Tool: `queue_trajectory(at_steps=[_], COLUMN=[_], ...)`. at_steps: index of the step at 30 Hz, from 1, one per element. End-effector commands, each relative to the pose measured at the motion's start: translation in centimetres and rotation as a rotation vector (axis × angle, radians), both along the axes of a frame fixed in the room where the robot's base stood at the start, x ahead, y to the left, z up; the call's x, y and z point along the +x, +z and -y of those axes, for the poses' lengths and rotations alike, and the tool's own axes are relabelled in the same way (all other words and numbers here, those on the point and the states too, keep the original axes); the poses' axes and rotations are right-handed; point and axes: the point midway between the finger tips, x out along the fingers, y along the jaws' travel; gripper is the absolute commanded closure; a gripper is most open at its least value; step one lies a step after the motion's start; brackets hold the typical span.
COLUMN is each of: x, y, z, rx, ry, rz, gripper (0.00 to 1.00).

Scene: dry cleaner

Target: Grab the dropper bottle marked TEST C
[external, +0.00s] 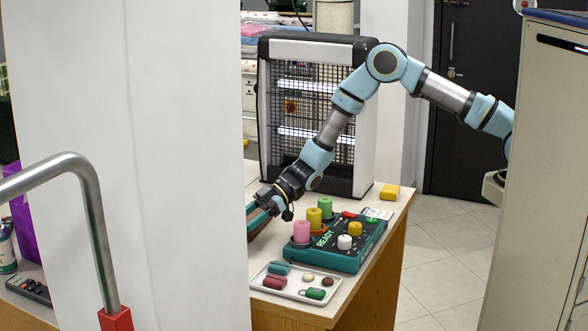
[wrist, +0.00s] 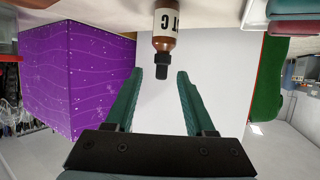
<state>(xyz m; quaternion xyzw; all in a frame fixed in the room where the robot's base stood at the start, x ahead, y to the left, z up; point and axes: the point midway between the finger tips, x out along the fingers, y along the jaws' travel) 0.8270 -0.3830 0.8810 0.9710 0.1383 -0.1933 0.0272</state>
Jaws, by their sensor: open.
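In the wrist view, a brown dropper bottle (wrist: 166,22) with a black cap and a white label stands ahead of my gripper, cut off by the top edge. The label shows "T C" letters, partly out of frame. My gripper (wrist: 163,75) has its two green fingers spread apart and nothing between them. The bottle's cap lies just beyond and roughly between the fingertips.
A purple box (wrist: 75,75) stands to one side in the wrist view. In the external view, a green device (external: 345,258) with coloured spools and a white tray (external: 290,292) of small items sit on the counter near my arm. A white pillar (external: 190,170) blocks the left.

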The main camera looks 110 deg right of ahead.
Motion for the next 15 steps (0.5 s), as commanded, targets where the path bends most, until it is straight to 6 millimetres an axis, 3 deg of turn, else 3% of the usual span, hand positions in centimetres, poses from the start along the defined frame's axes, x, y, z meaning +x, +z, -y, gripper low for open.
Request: queue_trajectory(at_steps=[6,15], x=[2.7,3.1], y=[-0.7,-1.0], z=[-1.1,-1.1], rx=[0.001,0.0], ry=[0.002,0.001], rz=[0.0,0.0], gripper=[0.45,0.45])
